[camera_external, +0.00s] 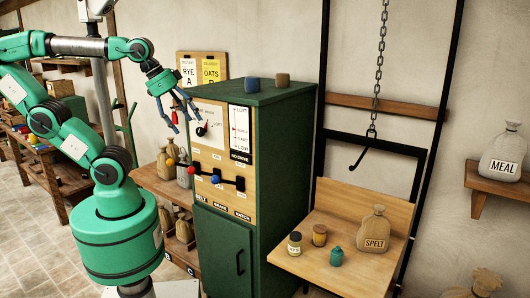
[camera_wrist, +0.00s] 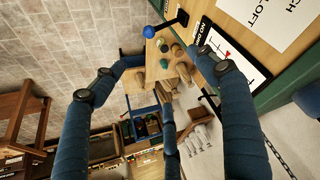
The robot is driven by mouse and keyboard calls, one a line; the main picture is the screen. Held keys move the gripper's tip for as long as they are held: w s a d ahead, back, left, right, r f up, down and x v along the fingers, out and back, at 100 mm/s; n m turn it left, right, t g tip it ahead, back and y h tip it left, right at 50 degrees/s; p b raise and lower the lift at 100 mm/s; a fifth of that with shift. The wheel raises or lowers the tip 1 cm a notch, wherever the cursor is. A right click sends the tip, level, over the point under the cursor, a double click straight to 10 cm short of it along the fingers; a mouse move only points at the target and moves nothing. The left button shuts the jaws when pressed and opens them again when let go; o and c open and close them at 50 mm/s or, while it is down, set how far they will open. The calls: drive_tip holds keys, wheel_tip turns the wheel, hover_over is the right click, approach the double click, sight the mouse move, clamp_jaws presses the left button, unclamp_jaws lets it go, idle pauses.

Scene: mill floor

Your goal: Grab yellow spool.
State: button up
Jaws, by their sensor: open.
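I cannot make out a clearly yellow spool in either view. Two small cylinders stand on top of the green cabinet: a dark blue one (camera_external: 252,85) and a brownish tan one (camera_external: 283,80). Whether either is a spool is too small to tell. My gripper (camera_external: 182,118) hangs in front of the cabinet's upper panel, left of and below the cabinet top, with its fingers spread and empty. In the wrist view my gripper (camera_wrist: 165,70) shows its blue fingers wide apart with nothing between them.
The green cabinet (camera_external: 250,215) has levers with a red and a blue knob (camera_external: 216,179). A hook (camera_external: 364,150) hangs above.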

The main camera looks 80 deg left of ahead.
drive_tip(key=w+r+n, duration=0.1)
drive_tip(key=w+r, duration=0.4)
drive_tip(key=w, duration=0.6)
drive_tip(key=w+r+n, duration=0.1)
drive_tip(key=w+r, duration=0.3)
drive_tip(key=w, duration=0.8)
drive_tip(key=n+g+y, duration=0.1)
drive_tip(key=n+y, duration=0.1)
hover_over(320, 228)
drive_tip(key=s+d, duration=0.2)
drive_tip(key=s, duration=0.2)
wheel_tip(320, 228, down, 7)
wheel_tip(320, 228, down, 43)
drive_tip(key=shift+s+b, duration=0.3)
drive_tip(key=shift+b, duration=0.15)
drive_tip(key=shift+b+x, duration=0.55)
drive_tip(key=shift+x, duration=3.7)
drive_tip(key=shift+s+d+f, duration=0.1)
drive_tip(key=shift+s+f, duration=0.05)
